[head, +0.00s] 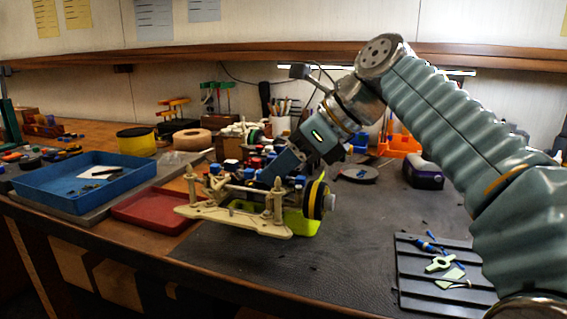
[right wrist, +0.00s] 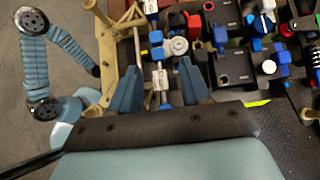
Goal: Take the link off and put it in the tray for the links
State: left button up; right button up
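The racecar (head: 235,215), with a cream front plate and posts, stands on the dark mat in the head view. My right gripper (head: 272,178) reaches down over its front. In the right wrist view its two blue-grey fingers (right wrist: 160,88) are apart, one on each side of a slim link (right wrist: 160,78) with silver and blue parts. I see a gap between the link and each finger. A blue tray (head: 130,188) holding small dark and white pieces and a red tray (head: 150,222) are at the left; which is for the links I cannot tell. My left gripper is not seen.
A black ribbed tray (head: 418,290) with green and blue parts lies at the front right. An orange holder (head: 400,145) is at the back. The mat right of the car is mostly clear.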

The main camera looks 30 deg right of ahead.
grip_shut()
jog(key=shift+r, duration=0.6)
dwell(0.5)
jog(key=shift+r, duration=2.05)
